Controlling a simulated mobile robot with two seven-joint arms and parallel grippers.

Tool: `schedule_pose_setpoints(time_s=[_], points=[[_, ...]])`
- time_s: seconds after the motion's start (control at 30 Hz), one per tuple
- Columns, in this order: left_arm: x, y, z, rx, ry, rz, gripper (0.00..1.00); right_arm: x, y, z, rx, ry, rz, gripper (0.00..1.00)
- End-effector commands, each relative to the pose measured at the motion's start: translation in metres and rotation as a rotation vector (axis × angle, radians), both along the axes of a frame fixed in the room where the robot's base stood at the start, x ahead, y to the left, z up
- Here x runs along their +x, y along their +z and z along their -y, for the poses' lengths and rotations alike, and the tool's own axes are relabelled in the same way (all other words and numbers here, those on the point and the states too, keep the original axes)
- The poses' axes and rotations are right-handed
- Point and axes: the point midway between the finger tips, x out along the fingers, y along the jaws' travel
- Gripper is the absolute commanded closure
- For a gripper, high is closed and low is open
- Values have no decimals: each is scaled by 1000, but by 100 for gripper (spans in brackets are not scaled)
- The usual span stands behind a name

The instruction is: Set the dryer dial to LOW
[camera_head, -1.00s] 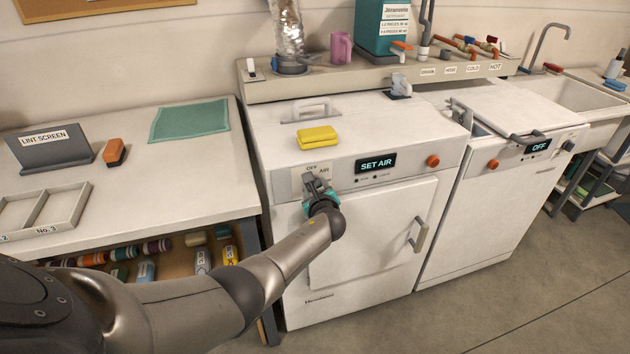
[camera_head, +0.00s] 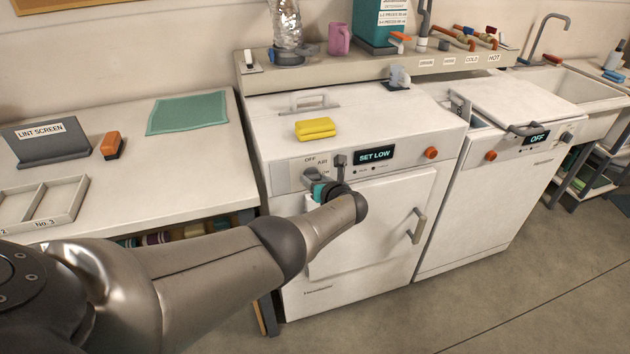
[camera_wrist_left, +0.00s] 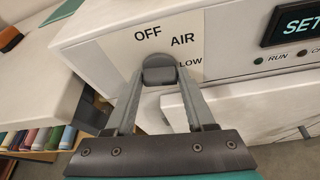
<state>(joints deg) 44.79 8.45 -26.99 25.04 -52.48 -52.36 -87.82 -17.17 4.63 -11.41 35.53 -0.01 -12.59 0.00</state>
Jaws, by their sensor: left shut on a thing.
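The white dryer (camera_head: 425,118) stands in the middle of the head view. Its display (camera_head: 374,154) reads SET LOW. The dial (camera_wrist_left: 159,70) is a dark grey knob on a pale plate marked OFF, AIR and LOW, with LOW at its right in the left wrist view. My left gripper (camera_head: 325,168) is shut on the dial, with one finger on each side of it in the left wrist view (camera_wrist_left: 160,84). In the head view the gripper mostly hides the dial. My right gripper is not in view.
A yellow sponge (camera_head: 315,128) lies on the dryer top above the dial. The dryer door handle (camera_head: 418,226) sticks out at the right. A washer (camera_head: 510,185) stands to the right. At left, a table (camera_head: 110,187) holds a lint screen (camera_head: 45,138) and a green cloth (camera_head: 188,113).

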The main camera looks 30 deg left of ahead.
Motion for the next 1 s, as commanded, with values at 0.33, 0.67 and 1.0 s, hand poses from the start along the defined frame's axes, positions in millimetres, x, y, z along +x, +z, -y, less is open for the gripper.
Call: schedule_pose_setpoints(time_s=[0.33,0.67,1.0], points=[[-1,-2,0,2,1,-8,100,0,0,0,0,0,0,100],[-1,-1,0,2,0,-7,18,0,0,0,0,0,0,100],[-1,1,2,2,-1,-6,18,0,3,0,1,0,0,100]])
